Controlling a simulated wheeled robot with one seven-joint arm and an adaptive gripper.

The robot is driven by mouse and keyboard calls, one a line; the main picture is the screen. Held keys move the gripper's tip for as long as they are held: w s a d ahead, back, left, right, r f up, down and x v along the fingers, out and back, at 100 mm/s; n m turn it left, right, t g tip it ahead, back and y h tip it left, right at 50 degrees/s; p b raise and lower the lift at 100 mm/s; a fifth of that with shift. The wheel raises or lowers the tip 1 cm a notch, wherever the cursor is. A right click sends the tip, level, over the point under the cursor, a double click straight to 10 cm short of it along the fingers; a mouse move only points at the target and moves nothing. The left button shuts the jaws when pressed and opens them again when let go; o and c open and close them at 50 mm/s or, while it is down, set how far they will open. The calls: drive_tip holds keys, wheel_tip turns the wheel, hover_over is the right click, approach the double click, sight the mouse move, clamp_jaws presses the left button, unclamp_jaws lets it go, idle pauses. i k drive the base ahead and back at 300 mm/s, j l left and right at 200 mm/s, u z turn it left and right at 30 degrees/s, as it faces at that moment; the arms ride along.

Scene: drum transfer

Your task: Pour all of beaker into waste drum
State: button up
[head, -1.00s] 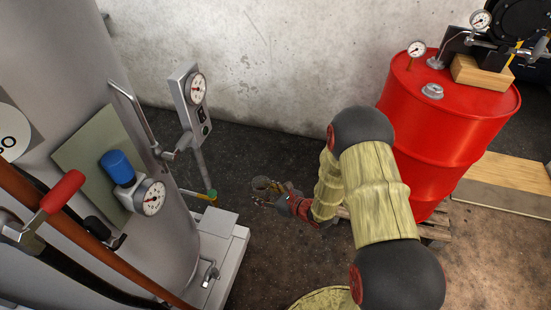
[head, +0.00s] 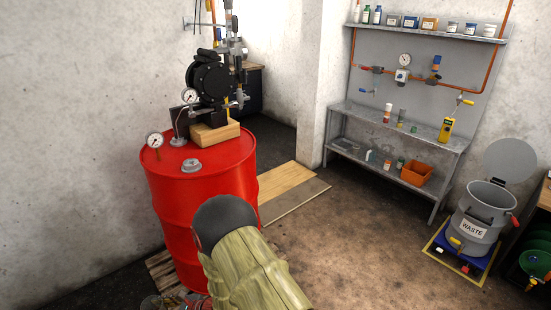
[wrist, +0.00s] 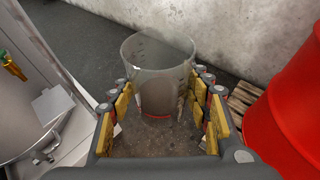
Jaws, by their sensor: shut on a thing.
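The waste drum (head: 478,226), a grey drum labelled WASTE, stands at the far right of the head view with its round lid (head: 510,162) raised. My gripper (wrist: 158,98) is shut on the beaker (wrist: 158,62), with its padded fingers on either side of the glass. The beaker is clear, with graduation marks, and looks roughly upright. A greyish-brown tone fills its lower part, but I cannot tell contents from the floor behind. In the head view only a bit of the gripper shows at the bottom edge, and the beaker cannot be made out there.
A large red drum (head: 195,215) with a pump and gauges stands on a pallet (head: 165,272), close to the gripper's right in the wrist view. Metal shelving (head: 395,150) stands at the back. Open floor (head: 360,255) lies between the red drum and the waste drum.

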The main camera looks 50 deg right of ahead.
sight(474, 226)
drive_tip(key=l+z, duration=0.15)
drive_tip(key=z, duration=0.3)
drive_tip(key=l+z, duration=0.15)
drive_tip(key=z, duration=0.25)
drive_tip(key=l+z, duration=0.2)
drive_tip(key=z, duration=0.25)
drive_tip(key=i+l+z, duration=0.15)
drive_tip(key=l+z, duration=0.2)
drive_tip(key=i+l+z, duration=0.5)
drive_tip(key=l+z, duration=0.25)
drive_tip(key=i+l+z, duration=0.35)
drive_tip(key=i, duration=0.35)
drive_tip(key=i+l+z, duration=0.15)
drive_tip(key=i, duration=0.2)
drive_tip(key=i+l, duration=0.2)
drive_tip(key=i, duration=0.25)
drive_tip(key=i+l, duration=0.2)
drive_tip(key=i, duration=0.25)
drive_tip(key=i+l, duration=0.15)
drive_tip(key=i, duration=0.3)
